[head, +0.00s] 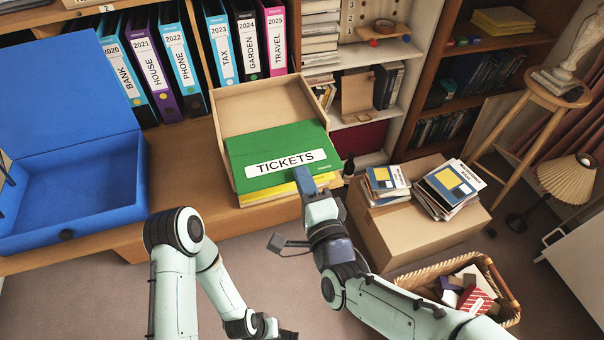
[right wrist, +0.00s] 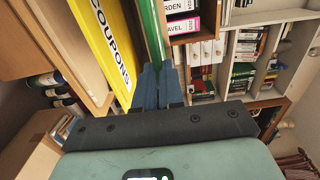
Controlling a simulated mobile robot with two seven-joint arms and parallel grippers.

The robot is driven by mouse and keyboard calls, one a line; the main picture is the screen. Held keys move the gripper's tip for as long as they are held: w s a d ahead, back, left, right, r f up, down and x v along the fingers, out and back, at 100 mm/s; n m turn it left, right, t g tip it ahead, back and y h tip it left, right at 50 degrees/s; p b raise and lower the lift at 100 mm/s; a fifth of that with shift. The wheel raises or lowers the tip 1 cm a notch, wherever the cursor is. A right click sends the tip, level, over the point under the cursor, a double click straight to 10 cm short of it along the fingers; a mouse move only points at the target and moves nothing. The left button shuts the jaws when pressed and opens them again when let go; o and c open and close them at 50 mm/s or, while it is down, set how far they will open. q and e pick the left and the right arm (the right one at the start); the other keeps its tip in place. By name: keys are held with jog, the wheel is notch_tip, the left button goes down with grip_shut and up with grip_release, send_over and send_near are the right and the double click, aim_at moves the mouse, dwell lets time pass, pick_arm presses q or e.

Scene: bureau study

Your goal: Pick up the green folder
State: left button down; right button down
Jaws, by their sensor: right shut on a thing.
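The green folder (head: 285,150), labelled TICKETS, lies flat or nearly so over an open wooden tray (head: 267,100). A yellow folder (head: 272,190) shows under its near edge; in the right wrist view it reads COUPONS (right wrist: 108,50). My right gripper (head: 304,179) is at the green folder's near right edge, shut on it. In the right wrist view its blue fingers (right wrist: 158,84) pinch the edge of the green folder (right wrist: 152,35), with a gap to the yellow one. My left gripper (head: 284,335) hangs low at the bottom edge, mostly out of frame, and its fingers are unclear.
A blue box (head: 75,190) stands open on the desk at left. Labelled binders (head: 180,60) stand behind. A cardboard box (head: 400,235) with stacked booklets (head: 450,188) is to the right, above a wicker basket (head: 508,290). A stool (head: 555,95) and lamp (head: 568,178) stand at far right.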

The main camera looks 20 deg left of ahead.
jog(key=shift+v, duration=1.6)
